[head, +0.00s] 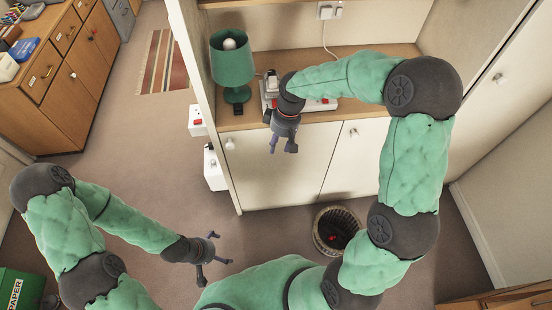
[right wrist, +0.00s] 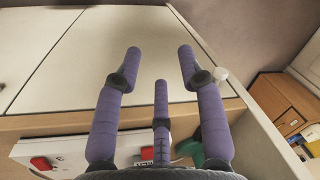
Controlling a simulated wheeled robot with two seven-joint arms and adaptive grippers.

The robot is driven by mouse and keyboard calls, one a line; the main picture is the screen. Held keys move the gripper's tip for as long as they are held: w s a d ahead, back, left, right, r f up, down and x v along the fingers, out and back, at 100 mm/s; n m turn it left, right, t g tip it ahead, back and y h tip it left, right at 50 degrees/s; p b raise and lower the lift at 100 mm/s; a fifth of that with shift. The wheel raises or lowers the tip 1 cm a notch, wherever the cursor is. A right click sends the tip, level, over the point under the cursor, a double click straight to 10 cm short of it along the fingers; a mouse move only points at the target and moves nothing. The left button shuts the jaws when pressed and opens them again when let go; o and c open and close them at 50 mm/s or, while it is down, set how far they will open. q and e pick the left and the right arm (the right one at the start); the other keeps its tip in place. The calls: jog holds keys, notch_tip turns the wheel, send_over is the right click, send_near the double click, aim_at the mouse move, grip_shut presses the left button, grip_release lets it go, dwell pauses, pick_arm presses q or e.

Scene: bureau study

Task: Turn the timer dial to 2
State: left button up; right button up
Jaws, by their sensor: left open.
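A white power strip (head: 322,104) with red switches lies on the wooden shelf, partly behind my right forearm. A grey-white plug-like block (head: 271,82) stands at its left end; it may be the timer, but I cannot make out a dial or numbers. The strip with red switches also shows at the bottom of the right wrist view (right wrist: 70,150). My right gripper (head: 283,146) is in front of the shelf edge, fingers pointing down, open and empty. Its purple fingers (right wrist: 160,70) are spread apart. My left gripper (head: 212,262) is open and empty above the floor, away from the shelf.
A green lamp (head: 232,62) stands on the shelf left of the strip, close to my right gripper. White cupboard doors (head: 290,165) are below the shelf. White boxes (head: 198,121) are on the panel's left side. A waste basket (head: 337,228) stands on the floor.

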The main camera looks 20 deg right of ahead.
jog(key=shift+m+y, duration=0.3)
jog(key=shift+m, duration=0.1)
jog(key=shift+s+a+f, duration=0.25)
jog(key=shift+a+f, duration=0.1)
jog(key=shift+f, duration=0.4)
jog(key=shift+s+a+f, duration=0.3)
jog(key=shift+a+f, duration=0.05)
jog(key=shift+f, duration=0.45)
jog(key=shift+s+a+f, duration=0.25)
jog(key=shift+a+f, duration=0.1)
jog(key=shift+f, duration=0.4)
